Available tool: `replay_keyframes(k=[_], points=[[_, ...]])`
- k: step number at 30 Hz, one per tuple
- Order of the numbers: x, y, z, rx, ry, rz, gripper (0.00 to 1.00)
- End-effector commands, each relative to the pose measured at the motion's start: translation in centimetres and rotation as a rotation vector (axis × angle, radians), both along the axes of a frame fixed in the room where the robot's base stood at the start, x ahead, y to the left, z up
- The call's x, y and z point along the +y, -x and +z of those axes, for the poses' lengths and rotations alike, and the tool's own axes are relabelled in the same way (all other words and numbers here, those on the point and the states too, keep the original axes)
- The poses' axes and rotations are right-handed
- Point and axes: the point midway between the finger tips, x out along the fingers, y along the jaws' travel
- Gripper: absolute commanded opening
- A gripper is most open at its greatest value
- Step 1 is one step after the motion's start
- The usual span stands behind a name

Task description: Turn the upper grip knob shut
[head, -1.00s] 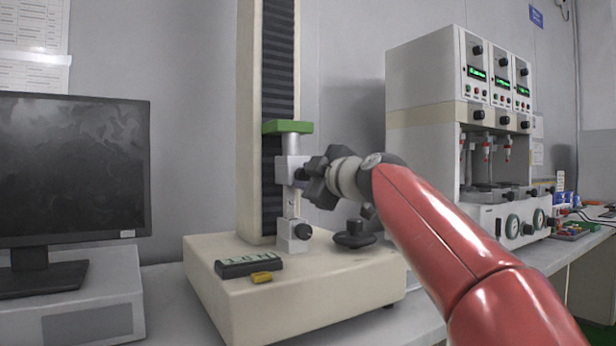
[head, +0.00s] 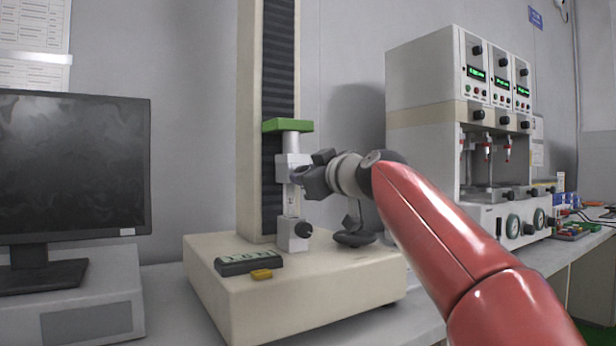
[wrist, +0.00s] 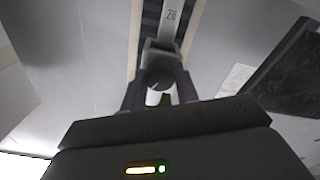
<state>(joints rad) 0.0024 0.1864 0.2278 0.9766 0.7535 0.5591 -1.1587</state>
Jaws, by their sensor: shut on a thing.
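The upper grip (head: 284,163) is a pale metal block hanging under the green crosshead (head: 287,126) of the tester. Its knob is hidden behind my fingers in the head view. In the wrist view the round dark knob (wrist: 160,75) lies between my two fingers. My gripper (head: 302,178) is shut on this knob from the right side, and its fingers also show in the wrist view (wrist: 159,88). A thin pale strip (head: 291,204) runs down to the lower grip (head: 289,240), whose black knob (head: 304,230) faces right.
A dark round part (head: 355,238) stands below my gripper. A monitor (head: 75,165) is at left, a multi-station machine (head: 425,130) at right. Air around the wrist is clear.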

Motion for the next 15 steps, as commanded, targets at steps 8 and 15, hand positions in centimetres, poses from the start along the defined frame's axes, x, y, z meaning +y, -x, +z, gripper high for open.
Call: replay_keyframes(k=[8,15], points=[[-0.01,-0.04,-0.09,0.15,-0.217,0.0,0.07],[0.03,-0.02,-0.07,0.278,-0.406,0.001,0.07]])
